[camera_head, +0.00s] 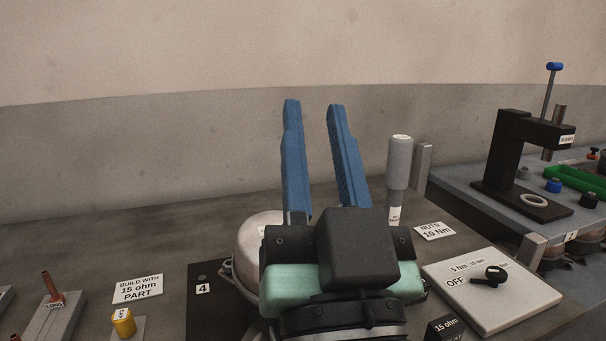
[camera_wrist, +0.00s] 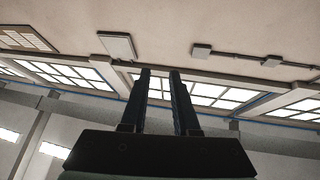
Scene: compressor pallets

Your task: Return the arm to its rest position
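My gripper (camera_head: 313,108) stands in the middle of the head view, with its two blue fingers pointing up and a clear gap between them. Nothing is held between the fingers. In the wrist view my gripper (camera_wrist: 160,72) also shows two dark, parted fingers with only the ceiling and windows behind them. My dark and mint-green wrist hides part of a round metal compressor housing (camera_head: 252,240) behind it.
A grey screwdriver (camera_head: 399,165) stands upright right of my gripper. A torque dial panel (camera_head: 490,290) lies at the right front. A black press (camera_head: 510,150) and green tray (camera_head: 575,180) stand further right. A yellow part (camera_head: 123,322) is at the left front.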

